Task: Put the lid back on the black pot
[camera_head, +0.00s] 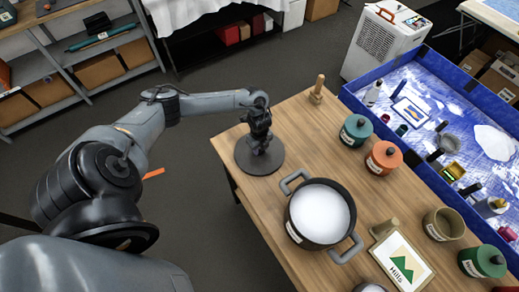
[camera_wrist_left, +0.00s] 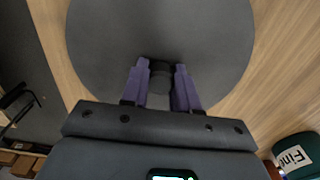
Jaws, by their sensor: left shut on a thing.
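The black pot (camera_head: 297,215) stands on the wooden table with its two grey side handles out and its top open, showing a white inside. The dark round lid (camera_head: 243,158) is at the table's left edge, above and to the left of the pot in the head view. My left gripper (camera_head: 260,146) is over the lid, shut on its knob. In the left wrist view, the lid (camera_wrist_left: 225,45) fills the upper middle, and the two purple fingers of my left gripper (camera_wrist_left: 160,80) close on the dark knob from both sides. My right gripper is not in view.
Teal (camera_head: 356,130) and orange (camera_head: 383,158) lidded jars stand right of the lid. A wooden peg (camera_head: 318,88) stands at the far table edge. A framed picture (camera_head: 402,260) lies right of the pot. A blue-walled tray (camera_head: 420,155) borders the table's right side.

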